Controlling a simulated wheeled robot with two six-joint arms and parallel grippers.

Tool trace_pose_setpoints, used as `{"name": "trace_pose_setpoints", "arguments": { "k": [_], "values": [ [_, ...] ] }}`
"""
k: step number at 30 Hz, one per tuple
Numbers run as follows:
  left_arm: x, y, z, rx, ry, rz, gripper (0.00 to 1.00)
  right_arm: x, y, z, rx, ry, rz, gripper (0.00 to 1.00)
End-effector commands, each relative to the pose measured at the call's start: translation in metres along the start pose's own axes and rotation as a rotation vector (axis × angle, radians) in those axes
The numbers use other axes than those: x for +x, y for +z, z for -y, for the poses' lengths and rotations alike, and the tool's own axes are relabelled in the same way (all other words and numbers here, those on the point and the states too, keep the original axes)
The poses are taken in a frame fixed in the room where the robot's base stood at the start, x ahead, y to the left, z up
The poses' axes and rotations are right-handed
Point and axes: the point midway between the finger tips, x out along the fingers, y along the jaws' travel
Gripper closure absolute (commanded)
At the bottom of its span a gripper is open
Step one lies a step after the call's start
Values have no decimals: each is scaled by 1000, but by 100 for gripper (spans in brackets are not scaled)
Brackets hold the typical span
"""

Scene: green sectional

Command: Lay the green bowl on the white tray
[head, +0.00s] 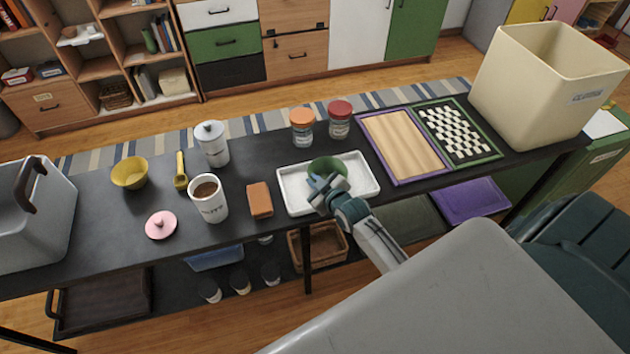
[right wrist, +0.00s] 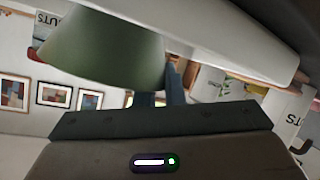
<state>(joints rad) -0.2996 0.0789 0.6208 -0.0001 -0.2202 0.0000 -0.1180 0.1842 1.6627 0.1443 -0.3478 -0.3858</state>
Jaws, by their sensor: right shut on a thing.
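The green bowl (head: 328,166) is at the middle of the white tray (head: 361,184) in the head view, upright as far as I can see. My right gripper (head: 325,185) reaches in from the front and is shut on the bowl's near side. The gripper hides part of the bowl and the tray's near edge. In the right wrist view the green bowl (right wrist: 105,52) is large at the upper left, by the gripper fingers (right wrist: 160,95). I cannot tell whether the bowl's base touches the tray. My left gripper is not in view.
An orange-brown block (head: 259,200) lies just left of the tray. Two jars, orange-lidded (head: 302,127) and red-lidded (head: 339,120), stand behind it. A purple-framed board (head: 404,147) is at its right. A white mug (head: 208,199) and yellow bowl (head: 130,173) stand further left.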

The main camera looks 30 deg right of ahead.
Motion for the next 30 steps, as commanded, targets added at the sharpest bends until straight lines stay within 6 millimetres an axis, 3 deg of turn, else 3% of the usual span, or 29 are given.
{"name": "trace_pose_setpoints", "arguments": {
  "k": [28, 29, 30],
  "values": [
    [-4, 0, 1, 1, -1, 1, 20, 0, 2, 0, 0, 1, -1, 100],
    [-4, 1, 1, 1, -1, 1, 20, 0, 2, 0, 0, 1, -1, 85],
    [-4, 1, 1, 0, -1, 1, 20, 0, 2, 0, 0, 0, -1, 78]
  ]
}}
